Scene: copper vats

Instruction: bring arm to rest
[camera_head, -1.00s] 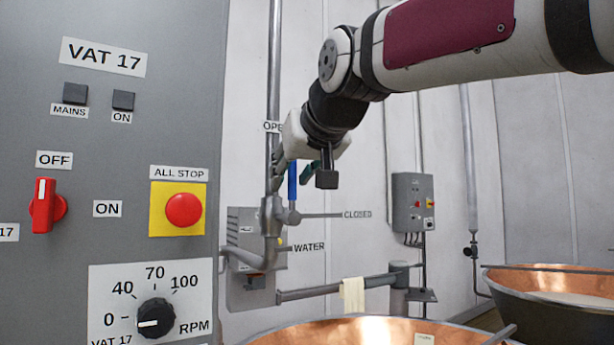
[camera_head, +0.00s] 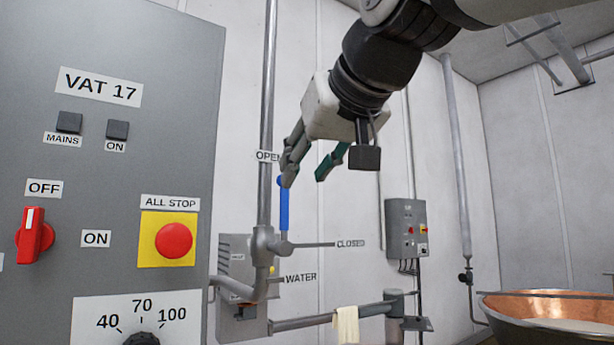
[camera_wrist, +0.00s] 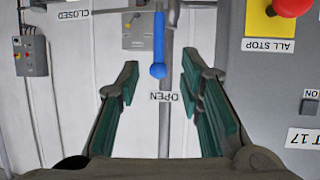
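My gripper (camera_head: 308,170) hangs from the arm in the upper middle of the head view, its fingers pointing down and left. It is open and empty, with a clear gap between the green-lined fingers in the wrist view (camera_wrist: 153,95). The blue valve handle (camera_head: 284,204) stands upright just below the fingers in the head view, near the OPEN label. In the wrist view the blue handle (camera_wrist: 158,45) shows beyond and between the fingertips, and I see no contact with it.
The grey VAT 17 panel (camera_head: 180,90) fills the left, with a red knob (camera_head: 34,236) and red ALL STOP button (camera_head: 174,240). A small wall box (camera_head: 407,228) and a copper vat (camera_head: 560,307) are at right. A cloth (camera_head: 346,325) hangs on a pipe.

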